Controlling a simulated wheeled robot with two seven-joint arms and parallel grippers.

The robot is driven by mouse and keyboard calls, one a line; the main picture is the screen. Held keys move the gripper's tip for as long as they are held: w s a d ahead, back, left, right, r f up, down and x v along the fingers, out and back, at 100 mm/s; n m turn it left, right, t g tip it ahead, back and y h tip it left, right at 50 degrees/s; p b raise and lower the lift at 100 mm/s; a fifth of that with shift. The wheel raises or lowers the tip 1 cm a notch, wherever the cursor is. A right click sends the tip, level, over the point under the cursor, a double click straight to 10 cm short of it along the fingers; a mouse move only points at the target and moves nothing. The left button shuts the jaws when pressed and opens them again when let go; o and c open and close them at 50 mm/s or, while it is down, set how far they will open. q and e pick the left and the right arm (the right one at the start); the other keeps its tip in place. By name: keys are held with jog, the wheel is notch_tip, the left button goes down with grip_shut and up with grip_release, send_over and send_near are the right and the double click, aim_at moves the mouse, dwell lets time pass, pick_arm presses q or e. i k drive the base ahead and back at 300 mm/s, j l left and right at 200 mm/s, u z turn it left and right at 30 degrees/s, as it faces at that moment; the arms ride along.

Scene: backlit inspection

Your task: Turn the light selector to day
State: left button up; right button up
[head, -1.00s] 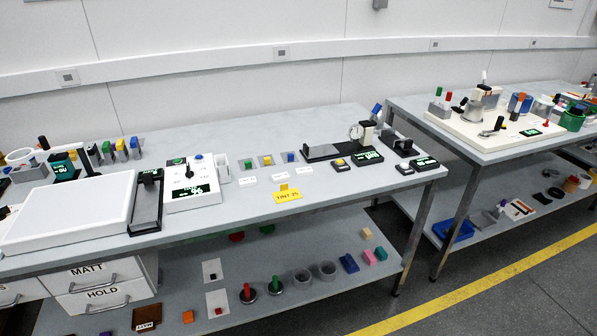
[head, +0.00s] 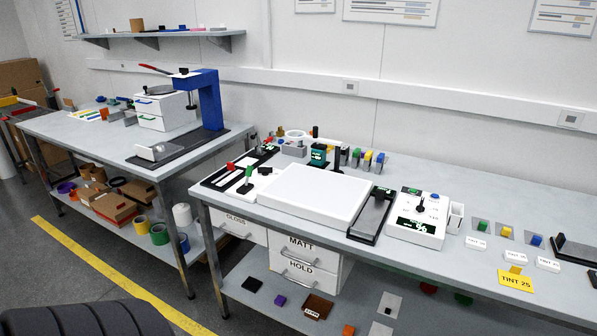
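No part in view carries a readable "day" mark, so I cannot tell for sure which one is the light selector. A white control box (head: 402,234) on the near bench has a dark pointer knob (head: 419,209), a blue button and a lit green display. A black-and-white panel (head: 221,180) at the bench's left end has a red-handled lever (head: 231,167) and a green-handled lever (head: 248,173). Their small markings are too small to read. Neither of my grippers is in view.
A large white flat panel (head: 314,197) lies between the lever panel and a black slotted device (head: 371,216). Drawers (head: 300,262) hang below. Another bench (head: 75,136) with a blue stand (head: 209,100) is at left. Floor in front of the benches is clear.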

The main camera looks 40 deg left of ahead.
aim_at(265, 170)
jog(key=u, duration=1.6)
